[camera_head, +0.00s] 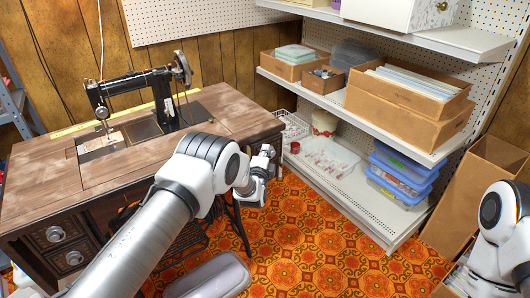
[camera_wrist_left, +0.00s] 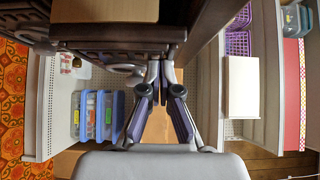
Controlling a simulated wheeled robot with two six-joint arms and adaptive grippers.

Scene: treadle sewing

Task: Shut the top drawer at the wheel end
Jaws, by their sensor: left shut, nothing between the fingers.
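The treadle sewing table (camera_head: 50,175) stands at the left in the head view, with the black sewing machine (camera_head: 135,90) on top and its handwheel (camera_head: 182,70) toward the right end. My left arm hides the drawers at that end in the head view. In the left wrist view a dark carved drawer front (camera_wrist_left: 110,34) shows at the top, with a pale wooden drawer inside (camera_wrist_left: 105,10) behind it, so this drawer stands out. My left gripper (camera_head: 266,152) is shut and empty off the table's right end; its fingertips (camera_wrist_left: 160,68) are close beside the drawer front, contact unclear.
A shelf unit (camera_head: 450,150) with cardboard boxes and blue bins (camera_head: 400,170) stands at the right. Drawers at the table's other end (camera_head: 57,234) look shut. My right arm shows at the right edge.

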